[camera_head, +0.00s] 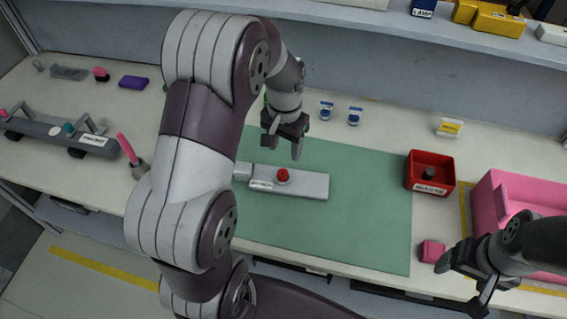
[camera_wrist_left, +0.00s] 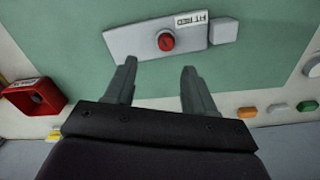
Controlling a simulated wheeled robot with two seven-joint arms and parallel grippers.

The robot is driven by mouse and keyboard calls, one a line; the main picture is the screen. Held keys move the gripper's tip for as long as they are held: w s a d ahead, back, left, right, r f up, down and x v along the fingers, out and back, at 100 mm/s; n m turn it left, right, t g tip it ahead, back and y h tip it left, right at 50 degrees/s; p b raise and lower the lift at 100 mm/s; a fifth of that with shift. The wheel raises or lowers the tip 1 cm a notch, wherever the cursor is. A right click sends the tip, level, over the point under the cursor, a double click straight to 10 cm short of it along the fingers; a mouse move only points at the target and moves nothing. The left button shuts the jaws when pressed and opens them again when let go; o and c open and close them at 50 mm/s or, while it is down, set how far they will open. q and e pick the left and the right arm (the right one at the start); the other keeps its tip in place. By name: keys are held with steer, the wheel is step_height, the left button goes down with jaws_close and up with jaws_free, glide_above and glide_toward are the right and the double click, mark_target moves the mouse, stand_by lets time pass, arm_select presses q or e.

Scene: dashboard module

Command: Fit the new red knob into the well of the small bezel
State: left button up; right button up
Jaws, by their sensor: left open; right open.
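The red knob (camera_head: 282,175) stands on the grey module plate (camera_head: 312,186), which lies on the green mat. In the left wrist view the knob (camera_wrist_left: 166,42) sits upright within a dark ring, the small bezel (camera_wrist_left: 159,35), in the plate (camera_wrist_left: 122,41). How deep it sits I cannot tell. My left gripper (camera_head: 283,149) is open and empty above the mat, just behind the knob and apart from it. In the left wrist view its fingertips (camera_wrist_left: 159,66) point toward the plate. My right gripper (camera_head: 463,284) is open and empty at the front right.
A red bin (camera_head: 416,183) holding a dark knob (camera_head: 429,173) stands at the mat's right edge. A pink box (camera_head: 486,208) and a pink block (camera_head: 431,251) are further right. Two small blue-and-white containers (camera_head: 340,114) stand behind the mat. The mat (camera_head: 360,225) is clear right of the plate.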

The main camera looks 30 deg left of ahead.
arm_select(q)
steer(key=s+d+r+t, duration=0.1)
steer(key=s+d, duration=0.5)
steer(key=s, duration=0.6)
steer(key=shift+d+n, duration=0.3)
steer(key=shift+d, duration=0.1)
steer(key=shift+s+r, duration=0.1)
steer(key=shift+r, duration=0.05)
